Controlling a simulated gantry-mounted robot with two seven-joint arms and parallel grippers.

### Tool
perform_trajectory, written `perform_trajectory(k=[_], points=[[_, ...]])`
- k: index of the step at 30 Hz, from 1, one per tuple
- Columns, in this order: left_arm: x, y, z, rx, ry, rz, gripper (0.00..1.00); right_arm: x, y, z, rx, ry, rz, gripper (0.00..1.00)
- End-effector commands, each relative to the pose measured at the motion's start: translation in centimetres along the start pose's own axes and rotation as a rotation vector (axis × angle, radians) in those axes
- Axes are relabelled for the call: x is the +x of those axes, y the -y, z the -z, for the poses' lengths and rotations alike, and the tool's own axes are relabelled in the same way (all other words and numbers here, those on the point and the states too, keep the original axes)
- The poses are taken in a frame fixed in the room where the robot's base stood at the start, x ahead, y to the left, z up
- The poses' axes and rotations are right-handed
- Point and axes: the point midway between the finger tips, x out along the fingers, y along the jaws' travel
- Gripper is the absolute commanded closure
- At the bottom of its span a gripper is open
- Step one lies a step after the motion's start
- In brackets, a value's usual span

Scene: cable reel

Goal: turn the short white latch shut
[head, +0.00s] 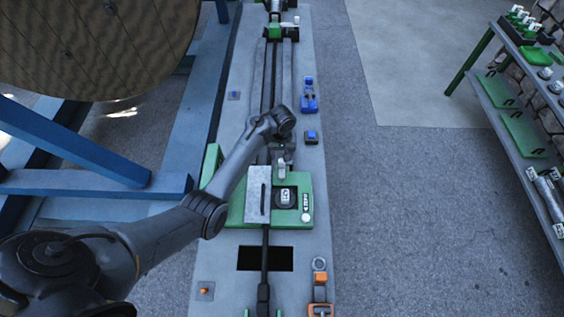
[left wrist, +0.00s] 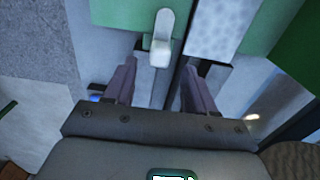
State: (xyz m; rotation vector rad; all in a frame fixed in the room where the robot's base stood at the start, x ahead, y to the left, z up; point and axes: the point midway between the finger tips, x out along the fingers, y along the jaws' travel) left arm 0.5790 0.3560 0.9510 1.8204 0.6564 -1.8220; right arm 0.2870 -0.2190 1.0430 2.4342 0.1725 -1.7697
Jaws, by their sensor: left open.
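The short white latch (left wrist: 161,38) shows in the left wrist view at top centre, as a small rounded lever beside a dark gap. In the head view a small pale piece that looks like it (head: 282,170) stands at the far edge of the green unit (head: 236,213). My left gripper (left wrist: 160,66) is open, one finger on each side of the latch's near end in the picture. I cannot tell whether a finger touches it. In the head view my left gripper (head: 283,152) is just beyond the green unit, partly hidden by its wrist. My right gripper is not in view.
A grey hinged plate (head: 258,194) and a dark round part (head: 286,197) sit on the green unit. A black cable (head: 265,245) runs along the bench. A blue switch (head: 311,137) stands right of the gripper. A large wooden reel (head: 95,40) is at left, a shelf (head: 500,105) at right.

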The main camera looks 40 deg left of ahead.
Motion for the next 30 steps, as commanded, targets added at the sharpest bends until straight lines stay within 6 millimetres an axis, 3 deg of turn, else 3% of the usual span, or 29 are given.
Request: perform_trajectory(k=[3, 9, 24, 30], points=[[2.2, 0.1, 0.0, 0.002, 0.001, 0.002, 0.45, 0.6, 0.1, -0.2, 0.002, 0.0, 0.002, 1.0], [4.5, 0.0, 0.0, 0.0, 0.0, 0.0, 0.45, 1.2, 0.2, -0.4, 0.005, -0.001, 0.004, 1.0], [5.5, 0.0, 0.0, 0.0, -0.001, 0.0, 0.45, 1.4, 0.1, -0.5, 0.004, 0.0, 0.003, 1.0], [5.5, 0.0, 0.0, 0.0, -0.001, 0.0, 0.75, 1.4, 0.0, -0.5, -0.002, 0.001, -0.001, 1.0]])
